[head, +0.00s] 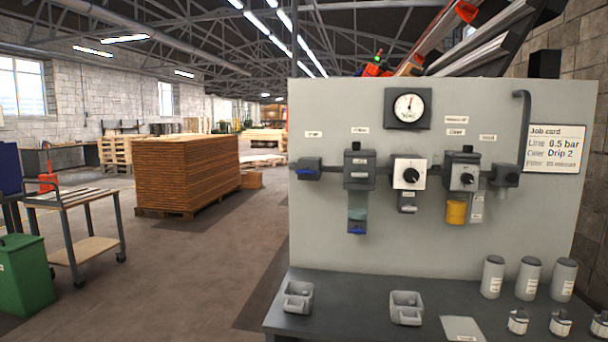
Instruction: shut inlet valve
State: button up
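A grey panel (330,230) stands upright at the right and carries a row of units along a dark pipe. The leftmost unit is a small dark valve body with a blue part (306,171), below a small label (314,134) too small to read surely; it appears to be the inlet valve. Whether it is open or shut cannot be told. A round gauge (409,107) sits above the row, its needle pointing roughly upward. My gripper is not in view.
Right of the valve are a filter unit (357,165) with a clear bowl and two units with black knobs (410,175) (466,178). A dark bench (345,320) below holds two bins (298,296) (406,307) and several grey cylinders (529,278). A cart (78,195) stands left; the floor between is clear.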

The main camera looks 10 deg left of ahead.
aim_at(307, 171)
jog(key=u, duration=2.05)
jog(key=i, duration=2.3)
jog(key=z, duration=2.6)
